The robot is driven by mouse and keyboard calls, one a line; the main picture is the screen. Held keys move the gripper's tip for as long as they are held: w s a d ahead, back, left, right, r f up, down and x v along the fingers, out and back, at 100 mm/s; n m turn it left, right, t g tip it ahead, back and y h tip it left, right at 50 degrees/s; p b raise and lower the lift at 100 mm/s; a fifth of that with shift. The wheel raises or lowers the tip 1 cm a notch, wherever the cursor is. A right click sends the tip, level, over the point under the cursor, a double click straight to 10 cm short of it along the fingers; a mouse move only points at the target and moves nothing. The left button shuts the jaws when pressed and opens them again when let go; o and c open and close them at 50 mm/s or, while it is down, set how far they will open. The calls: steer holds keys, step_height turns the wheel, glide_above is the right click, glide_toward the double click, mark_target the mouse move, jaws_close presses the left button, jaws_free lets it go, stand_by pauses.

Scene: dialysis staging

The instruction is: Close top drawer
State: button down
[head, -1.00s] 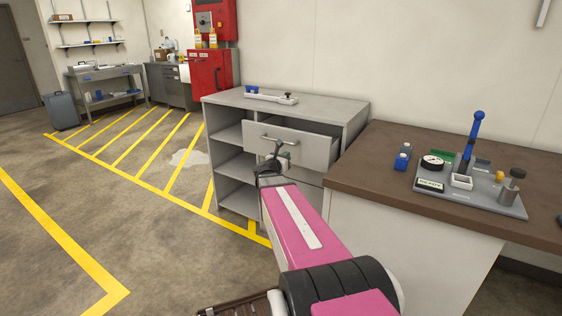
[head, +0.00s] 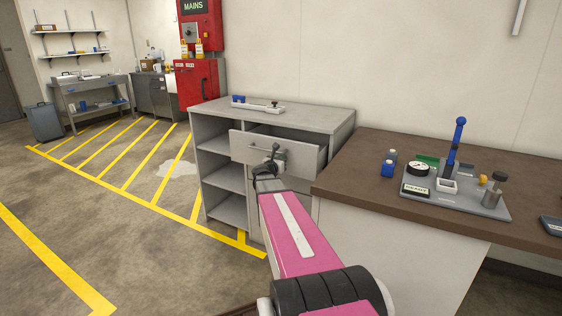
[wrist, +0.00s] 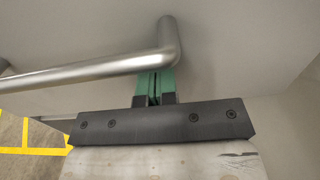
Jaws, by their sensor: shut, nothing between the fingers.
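The top drawer (head: 243,143) is pulled out from the grey cabinet (head: 210,118), and its open inside shows behind the front. Its bar handle (head: 257,148) runs across the front; in the wrist view the handle (wrist: 90,72) crosses the upper left and bends into the drawer front (wrist: 235,50). My gripper (head: 275,152) is at the right end of the handle. In the wrist view my gripper's green fingers (wrist: 155,85) are together and empty, close by the handle's bent end. I cannot tell whether they touch the drawer front.
A white and blue device (head: 258,104) lies on the cabinet top. A brown counter (head: 350,180) with a grey instrument tray (head: 465,206) stands to the right. Open shelves (head: 222,175) are left of the drawer. The floor to the left, with yellow lines, is clear.

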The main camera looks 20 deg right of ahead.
steer(key=x, duration=1.4)
steer(key=shift+w+d, duration=0.1)
steer(key=shift+w, duration=0.1)
steer(key=shift+s, duration=0.15)
steer(key=shift+s, duration=0.1)
steer(key=shift+s+a, duration=0.15)
steer(key=shift+a, duration=0.2)
steer(key=v, duration=1.3)
steer(key=s+a+f+n+t+y, duration=0.1)
steer(key=a+f+n+y, duration=0.3)
steer(key=a+n, duration=0.45)
steer(key=s+a+f+n+y, duration=0.1)
steer(key=a+f+n+y, duration=0.2)
steer(key=a+n+y, duration=0.45)
steer(key=s+a+f+n+t+y, duration=0.1)
steer(key=a+f+n+y, duration=0.25)
steer(key=a+n, duration=0.7)
steer(key=s+a+f+n+g, duration=0.1)
steer(key=s+f+n+g, duration=0.2)
steer(key=s+n, duration=0.3)
steer(key=s+a+f+n+g, duration=0.2)
steer(key=s+f+n+g, duration=0.1)
steer(key=s+n+g, duration=0.2)
steer(key=s+a+f+n+g, duration=0.1)
steer(key=s+f+n+g, duration=0.3)
steer(key=s+n, duration=0.5)
steer(key=s, duration=0.3)
steer(key=shift+s+a+g+h, duration=0.2)
steer(key=shift+a+g+h, duration=0.05)
steer(key=shift+g+h, duration=0.15)
